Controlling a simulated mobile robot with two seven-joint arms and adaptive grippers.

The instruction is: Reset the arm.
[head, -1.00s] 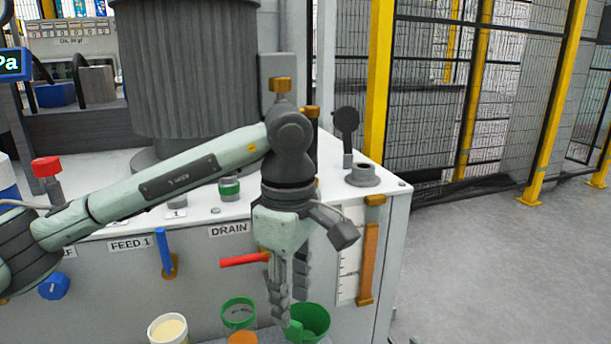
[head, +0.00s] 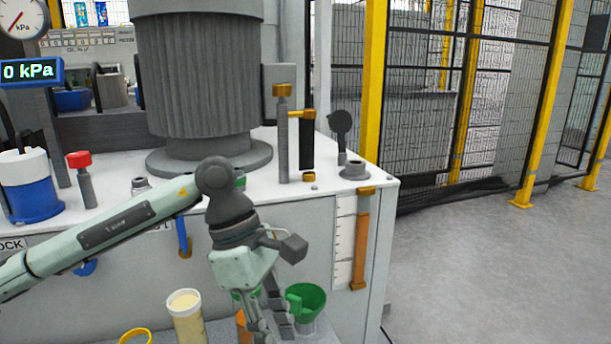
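My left arm comes in from the left, over the front of the white cabinet (head: 360,215). My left gripper (head: 269,325) points down in front of the cabinet face, at the bottom of the head view. Its two fingers look apart, with nothing seen between them; the tips are near the lower picture edge. A green funnel (head: 308,298) is just right of and partly behind the fingers. My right gripper is not in view.
A large grey ribbed cylinder (head: 195,70) stands on the cabinet. A cream-filled cup (head: 186,312) and a yellow ring (head: 135,336) are low at the front. A blue-white container (head: 30,190) and red-topped post (head: 82,175) stand left. Free floor (head: 480,280) lies right, before yellow-posted fencing (head: 545,110).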

